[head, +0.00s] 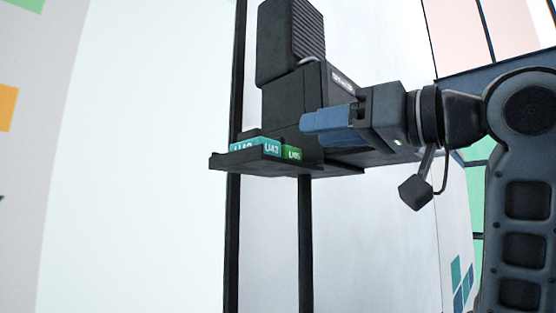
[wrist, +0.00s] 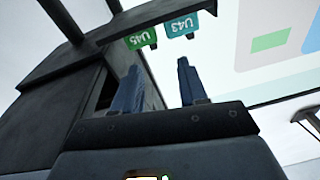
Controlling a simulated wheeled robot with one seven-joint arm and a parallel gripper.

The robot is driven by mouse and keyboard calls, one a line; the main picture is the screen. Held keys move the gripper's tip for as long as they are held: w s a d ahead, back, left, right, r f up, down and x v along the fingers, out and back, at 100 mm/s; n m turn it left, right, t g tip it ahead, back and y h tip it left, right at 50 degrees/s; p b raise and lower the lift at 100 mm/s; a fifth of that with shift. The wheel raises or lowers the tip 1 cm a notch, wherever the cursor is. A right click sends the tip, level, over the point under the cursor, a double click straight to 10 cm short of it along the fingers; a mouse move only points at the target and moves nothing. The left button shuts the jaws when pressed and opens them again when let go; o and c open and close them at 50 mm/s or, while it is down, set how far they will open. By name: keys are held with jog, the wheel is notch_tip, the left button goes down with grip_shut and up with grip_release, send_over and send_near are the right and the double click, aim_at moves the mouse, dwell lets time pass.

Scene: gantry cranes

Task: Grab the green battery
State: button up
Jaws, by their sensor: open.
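The green battery (head: 293,154), labelled U45, sits at the right end of a row on a black shelf (head: 240,163) in the head view. It shows upside down in the wrist view (wrist: 140,39), beyond my fingertips. A teal battery (head: 269,149), labelled U43, is beside it on the left, and also shows in the wrist view (wrist: 181,28). My gripper (head: 306,124) has blue fingers and is open and empty, a little above and to the right of the green battery. In the wrist view the two fingers (wrist: 159,65) stand apart with nothing between them.
Another teal battery (head: 240,148) is at the shelf's left end, its label partly hidden. A black machine housing (head: 290,95) rises behind the shelf, close to my gripper. Dark vertical posts (head: 305,230) stand below. Space left of the shelf looks open.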

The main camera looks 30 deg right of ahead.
aim_at(288, 152)
jog(key=shift+n+g+h, duration=0.3)
jog(key=shift+n+h, duration=0.1)
jog(key=shift+h, duration=0.2)
jog(key=shift+r+p+x, duration=0.2)
jog(key=shift+p+x, duration=0.1)
jog(key=shift+x, duration=1.35)
jog(key=shift+r+p+x, duration=0.2)
jog(key=shift+p+x, duration=0.1)
jog(key=shift+x, duration=1.4)
jog(key=shift+d, duration=0.15)
jog(key=shift+c, duration=0.2)
grip_shut()
